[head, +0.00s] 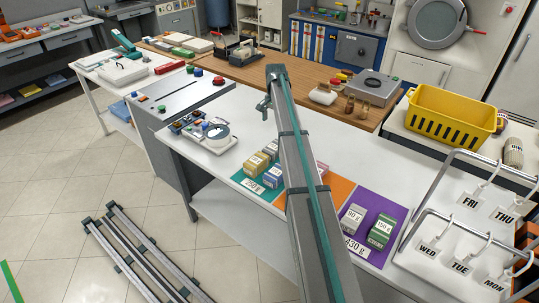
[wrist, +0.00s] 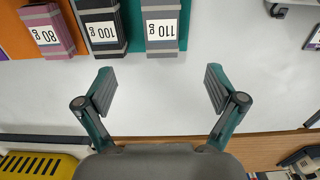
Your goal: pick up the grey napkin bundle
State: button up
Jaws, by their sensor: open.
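A grey napkin bundle (wrist: 161,25) with a white "110 g" label lies on the teal mat (wrist: 134,12) at the top of the wrist view. A darker grey bundle (wrist: 102,27) labelled "100 g" lies beside it, to the left. My gripper (wrist: 160,88) is open and empty, its two fingers spread over bare white counter. The 110 g bundle is just beyond the fingertips, roughly centred between them, and not touched.
A mauve "80 g" bundle (wrist: 46,30) lies on the orange mat. A purple mat (head: 379,207) carries a "90 g" bundle (head: 352,218) and a green "150 g" bundle (head: 381,231).

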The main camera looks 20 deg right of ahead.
jog(key=b, duration=0.3)
send_over(274, 146)
jog(key=f, duration=0.4)
jog(key=shift+s+f, duration=0.2)
jog(key=shift+w+f+p, duration=0.1)
jog(key=shift+f+p, duration=1.8)
jog(key=shift+f, duration=3.4)
jog(key=c, duration=1.3)
jog(key=shift+r, duration=0.1)
